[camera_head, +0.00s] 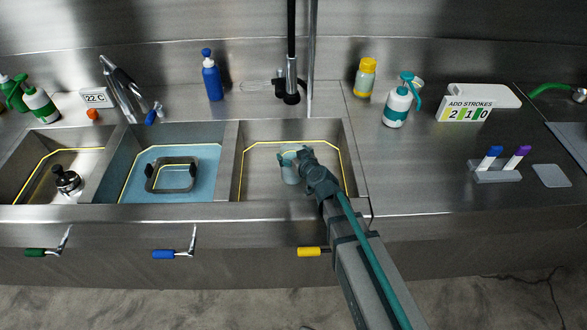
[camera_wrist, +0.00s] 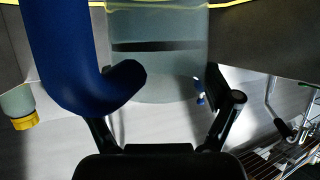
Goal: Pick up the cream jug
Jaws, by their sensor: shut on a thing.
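The cream jug (camera_head: 290,174) appears as a pale grey-green vessel in the right-hand sink basin, at the end of my arm. My gripper (camera_head: 303,166) is at its right side and partly covers it. In the wrist view the jug (camera_wrist: 172,72) is a smooth grey-green body with a dark band, beyond and between the fingers of my gripper (camera_wrist: 160,105). My gripper is shut on it. The finger contact is not clear, and I cannot tell whether the jug touches the basin floor. A thick blue curved piece (camera_wrist: 70,60) hides part of the wrist view.
The basin's steel walls and front rim (camera_head: 265,211) surround the jug. A faucet (camera_head: 291,85) hangs behind it. The middle basin holds a dark square frame (camera_head: 149,178). A spray bottle (camera_head: 397,105) and a yellow bottle (camera_head: 365,78) stand right of the faucet.

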